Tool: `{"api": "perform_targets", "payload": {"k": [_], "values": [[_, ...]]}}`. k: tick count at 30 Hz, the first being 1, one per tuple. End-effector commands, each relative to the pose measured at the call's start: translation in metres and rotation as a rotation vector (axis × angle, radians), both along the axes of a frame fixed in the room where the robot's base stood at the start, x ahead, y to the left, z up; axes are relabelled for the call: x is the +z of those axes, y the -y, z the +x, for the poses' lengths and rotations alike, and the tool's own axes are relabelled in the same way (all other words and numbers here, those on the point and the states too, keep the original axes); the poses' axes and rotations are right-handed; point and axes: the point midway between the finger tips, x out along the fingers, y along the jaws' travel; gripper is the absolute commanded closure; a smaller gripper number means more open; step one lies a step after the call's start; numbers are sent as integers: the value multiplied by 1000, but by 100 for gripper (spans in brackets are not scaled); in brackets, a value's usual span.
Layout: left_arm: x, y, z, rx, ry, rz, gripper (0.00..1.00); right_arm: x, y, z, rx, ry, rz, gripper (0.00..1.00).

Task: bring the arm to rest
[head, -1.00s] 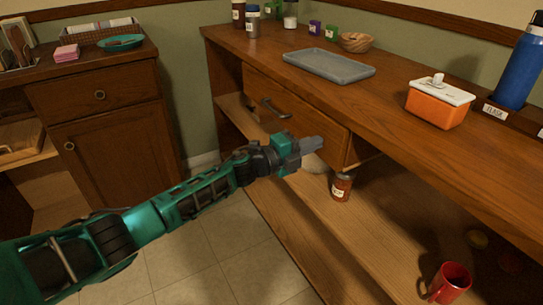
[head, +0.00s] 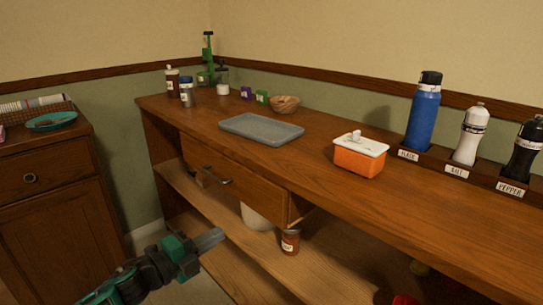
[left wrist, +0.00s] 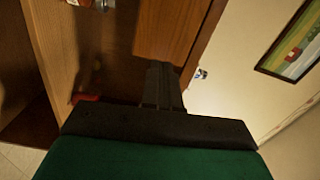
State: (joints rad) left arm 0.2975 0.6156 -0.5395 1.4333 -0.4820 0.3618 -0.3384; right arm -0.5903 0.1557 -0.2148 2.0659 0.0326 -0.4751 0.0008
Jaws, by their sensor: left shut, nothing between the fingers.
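My left gripper (head: 211,239) is at the lower left of the head view, in front of the wooden counter and below the level of its drawer. Its fingers are shut with nothing between them, and it touches nothing that I can see. In the left wrist view the dark closed fingers (left wrist: 161,86) point away from the camera. My right gripper does not show.
On the counter (head: 330,190) are a grey tray (head: 262,127), an orange box with a white lid (head: 360,155), a wooden bowl (head: 285,104), and a blue flask (head: 423,112) in a labelled rack. A jar (head: 290,242) stands on the lower shelf. Floor is free left of the counter.

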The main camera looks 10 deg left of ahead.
Motion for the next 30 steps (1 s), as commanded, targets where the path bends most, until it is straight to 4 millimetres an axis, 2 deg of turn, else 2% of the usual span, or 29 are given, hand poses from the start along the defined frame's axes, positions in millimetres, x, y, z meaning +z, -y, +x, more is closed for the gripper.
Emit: {"api": "perform_targets", "payload": {"k": [3, 7, 15, 21, 23, 24, 30], "values": [[-24, 22, -28, 77, -145, -185, 100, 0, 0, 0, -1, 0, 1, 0], [-53, 37, -70, 224, -378, -446, 100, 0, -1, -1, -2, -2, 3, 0], [-103, 42, -163, 532, -834, -875, 100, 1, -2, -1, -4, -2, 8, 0], [-124, 39, -225, 720, -1082, -1081, 100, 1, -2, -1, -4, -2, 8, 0], [-126, 38, -243, 773, -1146, -1133, 100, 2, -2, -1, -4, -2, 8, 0], [-108, 36, -238, 764, -1128, -1120, 100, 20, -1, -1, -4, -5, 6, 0], [-76, 28, -240, 780, -1112, -1109, 100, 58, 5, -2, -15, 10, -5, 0]]}}
